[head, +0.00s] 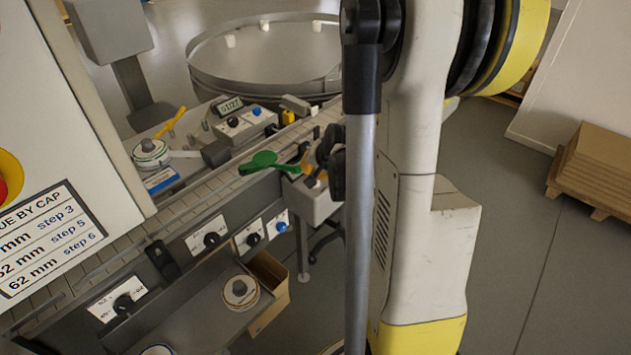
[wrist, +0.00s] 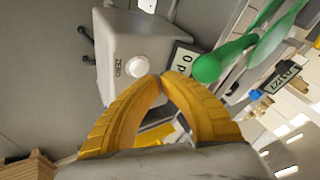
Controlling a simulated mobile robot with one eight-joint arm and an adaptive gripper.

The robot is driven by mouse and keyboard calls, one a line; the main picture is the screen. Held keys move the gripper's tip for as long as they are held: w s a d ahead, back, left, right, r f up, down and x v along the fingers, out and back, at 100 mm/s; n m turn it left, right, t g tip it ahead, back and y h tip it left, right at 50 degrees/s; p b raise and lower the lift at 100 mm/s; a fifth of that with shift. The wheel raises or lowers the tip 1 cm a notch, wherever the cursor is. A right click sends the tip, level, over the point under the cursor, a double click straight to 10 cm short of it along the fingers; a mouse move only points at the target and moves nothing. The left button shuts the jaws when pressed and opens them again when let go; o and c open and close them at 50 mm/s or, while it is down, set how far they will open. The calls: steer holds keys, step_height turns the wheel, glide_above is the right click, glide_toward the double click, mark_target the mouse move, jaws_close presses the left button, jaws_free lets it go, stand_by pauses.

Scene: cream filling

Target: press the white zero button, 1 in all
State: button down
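The white zero button (wrist: 139,66) is a round white knob on the face of a grey box (wrist: 118,40) in the wrist view, beside a "ZERO" label. A small display (wrist: 185,62) on the same face is partly hidden. My gripper (wrist: 163,77) has yellow fingers with tips together and nothing between them. In that view the tips appear just below and right of the button; I cannot tell whether they touch it.
A green paddle-shaped piece (head: 263,162) lies close left of my gripper, also large in the wrist view (wrist: 210,66). A conveyor (head: 180,208) runs beside it, with knobs on its front. A round turntable (head: 265,55) stands behind. Open floor (head: 530,200) lies to the right.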

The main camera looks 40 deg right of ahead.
steer(key=shift+r+p, duration=1.95)
steer(key=shift+r, duration=0.55)
steer(key=shift+a, duration=0.1)
